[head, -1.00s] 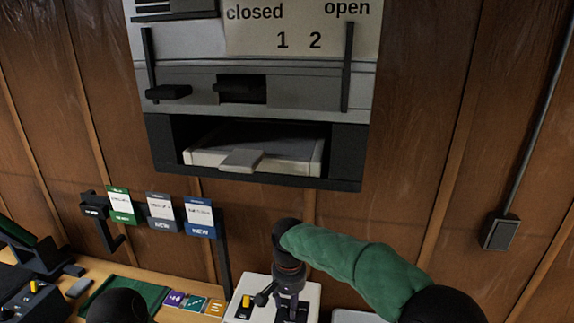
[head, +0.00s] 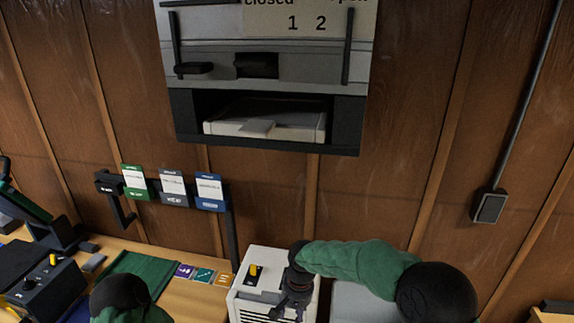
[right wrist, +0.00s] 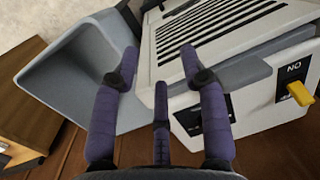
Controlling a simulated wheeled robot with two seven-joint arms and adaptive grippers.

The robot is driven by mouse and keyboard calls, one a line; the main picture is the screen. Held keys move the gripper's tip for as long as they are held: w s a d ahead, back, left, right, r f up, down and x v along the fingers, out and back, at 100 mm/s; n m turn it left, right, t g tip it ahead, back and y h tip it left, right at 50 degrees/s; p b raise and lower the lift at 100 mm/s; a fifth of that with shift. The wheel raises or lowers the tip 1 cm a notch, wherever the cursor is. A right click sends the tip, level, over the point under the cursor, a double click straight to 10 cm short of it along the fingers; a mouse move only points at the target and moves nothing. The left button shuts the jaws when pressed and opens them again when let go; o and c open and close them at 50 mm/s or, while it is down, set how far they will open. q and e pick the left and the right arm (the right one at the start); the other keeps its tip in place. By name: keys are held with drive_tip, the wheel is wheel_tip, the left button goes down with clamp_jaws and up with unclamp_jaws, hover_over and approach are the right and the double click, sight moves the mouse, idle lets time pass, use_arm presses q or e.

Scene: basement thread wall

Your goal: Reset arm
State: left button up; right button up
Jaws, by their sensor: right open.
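My right arm, in a green sleeve, comes in from the lower right in the head view. Its dark gripper (head: 288,303) hangs over the front of a white box with a yellow switch (head: 254,270). In the right wrist view the purple-padded fingers of this gripper (right wrist: 160,65) are spread, with nothing between them. The white slatted box (right wrist: 150,40) lies beyond the fingers, and its yellow switch (right wrist: 296,92) sits at the right beside a "NO" label. Part of my left arm shows at the lower left of the head view, but its gripper is out of the picture.
A grey machine (head: 345,115) with an open slot and a white tray (head: 265,122) hangs on the wood wall. Green, grey and blue cards (head: 172,188) hang below it. A grey bin (right wrist: 75,75) stands beside the white box. A black control box (head: 45,285) sits at left.

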use_arm(q)
wheel_tip(320, 180, down, 6)
drive_tip(key=b, duration=0.6)
drive_tip(key=shift+f, duration=0.2)
use_arm(e)
drive_tip(key=s+d+f+y, duration=0.1)
drive_tip(key=s+d+f, duration=0.1)
drive_tip(key=s+f, duration=0.5)
drive_tip(key=s+d+f, duration=0.3)
drive_tip(key=s+f, duration=0.5)
drive_tip(key=f, duration=0.5)
drive_tip(key=s+d+f+m+y, duration=0.1)
drive_tip(key=s+d+f, duration=0.2)
drive_tip(key=s+f, duration=0.5)
wheel_tip(320, 180, down, 3)
drive_tip(key=shift+r+t+y, duration=0.2)
drive_tip(key=shift+t+y, duration=0.1)
drive_tip(key=shift+t, duration=0.1)
use_arm(q)
drive_tip(key=shift+w, duration=0.1)
drive_tip(key=shift+c, duration=0.3)
use_arm(e)
drive_tip(key=shift+d, duration=0.15)
